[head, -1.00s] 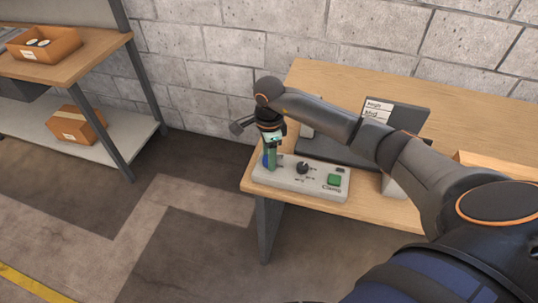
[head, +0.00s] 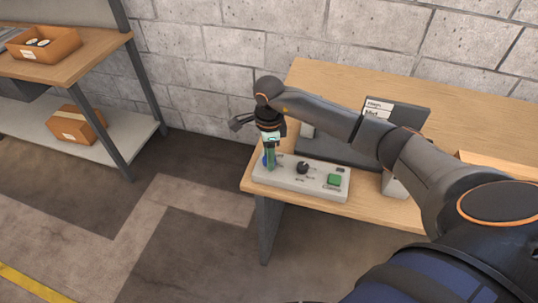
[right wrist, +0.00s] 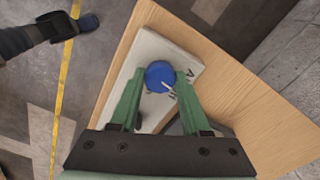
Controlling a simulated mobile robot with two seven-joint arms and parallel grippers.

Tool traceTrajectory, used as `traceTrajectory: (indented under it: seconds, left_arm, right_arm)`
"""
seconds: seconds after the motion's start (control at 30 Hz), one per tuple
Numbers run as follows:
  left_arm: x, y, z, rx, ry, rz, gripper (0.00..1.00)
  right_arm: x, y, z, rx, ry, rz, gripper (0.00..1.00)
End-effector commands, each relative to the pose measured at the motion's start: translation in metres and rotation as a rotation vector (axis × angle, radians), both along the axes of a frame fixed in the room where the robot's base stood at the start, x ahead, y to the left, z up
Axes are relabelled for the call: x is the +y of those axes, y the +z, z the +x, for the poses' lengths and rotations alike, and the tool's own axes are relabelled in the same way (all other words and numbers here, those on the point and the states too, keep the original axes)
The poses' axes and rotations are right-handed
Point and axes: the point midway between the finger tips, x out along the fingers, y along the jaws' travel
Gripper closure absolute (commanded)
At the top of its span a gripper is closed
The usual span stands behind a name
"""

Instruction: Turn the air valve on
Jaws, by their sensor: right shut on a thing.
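The air valve is a blue round knob (right wrist: 160,76) with a white pointer line, at the left end of a pale grey control panel (head: 318,188). In the head view the knob (head: 265,160) is mostly hidden behind my right gripper (head: 269,165). In the right wrist view the green fingers of my right gripper (right wrist: 158,88) are on either side of the knob and shut on it. The lettering beside the knob is partly covered by the fingers. My left gripper is not seen in the head view.
The panel also has a black selector knob (head: 303,168) and a green Clamp button (head: 334,180). It sits on a wooden table (head: 470,125) near its front left corner. A dark stand with labels (head: 397,118) is behind it. A shelf with boxes (head: 75,65) stands at left.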

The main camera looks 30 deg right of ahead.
Motion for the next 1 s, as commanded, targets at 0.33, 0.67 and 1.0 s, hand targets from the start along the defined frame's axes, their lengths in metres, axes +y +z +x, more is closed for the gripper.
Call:
traceTrajectory:
  seconds: [0.33, 0.67, 1.0]
  left_arm:
    - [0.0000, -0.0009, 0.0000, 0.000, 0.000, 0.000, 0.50]
    - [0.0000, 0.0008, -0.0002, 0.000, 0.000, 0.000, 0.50]
    - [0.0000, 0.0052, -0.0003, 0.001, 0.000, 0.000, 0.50]
  right_arm:
    - [-0.0007, 0.0007, 0.0004, -0.001, -0.310, -0.001, 1.00]
    - [-0.0010, 0.0011, 0.0008, -0.001, -0.625, -0.001, 1.00]
    - [-0.0010, 0.0017, 0.0010, 0.000, -0.947, 0.000, 1.00]
